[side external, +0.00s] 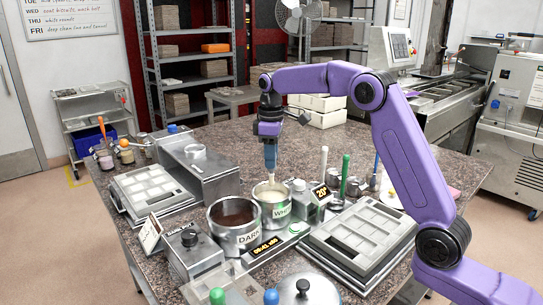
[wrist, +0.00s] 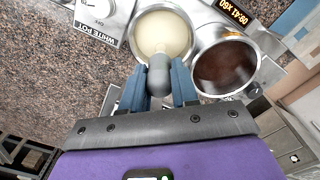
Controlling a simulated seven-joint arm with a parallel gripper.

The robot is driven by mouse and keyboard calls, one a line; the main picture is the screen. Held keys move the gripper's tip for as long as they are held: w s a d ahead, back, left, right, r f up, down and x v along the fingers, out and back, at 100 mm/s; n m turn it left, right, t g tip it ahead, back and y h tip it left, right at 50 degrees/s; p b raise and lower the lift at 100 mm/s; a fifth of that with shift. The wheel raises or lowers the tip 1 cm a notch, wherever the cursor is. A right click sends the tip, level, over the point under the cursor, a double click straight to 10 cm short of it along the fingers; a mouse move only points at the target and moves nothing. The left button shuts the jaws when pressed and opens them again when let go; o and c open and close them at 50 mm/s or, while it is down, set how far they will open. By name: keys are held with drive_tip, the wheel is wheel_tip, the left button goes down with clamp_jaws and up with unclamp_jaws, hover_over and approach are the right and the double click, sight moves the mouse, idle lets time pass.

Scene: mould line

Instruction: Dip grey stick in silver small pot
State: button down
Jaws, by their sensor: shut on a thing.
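My gripper (side external: 270,166) points down above the small silver pot (side external: 273,211), which holds cream-coloured liquid and carries a white label. It is shut on the grey stick (wrist: 158,76), whose rounded grey end shows between the blue fingers (wrist: 158,92) in the wrist view. In the side view the stick's lower part reaches down to the pot's opening. I cannot tell whether its tip touches the liquid. In the wrist view the small pot (wrist: 194,33) lies just beyond the fingers, its near rim partly hidden by the stick.
A larger pot of dark liquid (side external: 233,238) stands close beside the small pot. A control box (side external: 306,206) is on its other side. Moulds (side external: 362,240) lie at the right, with upright green and white sticks behind. A metal box (side external: 200,172) stands at the left.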

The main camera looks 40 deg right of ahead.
drive_tip(key=shift+r, duration=2)
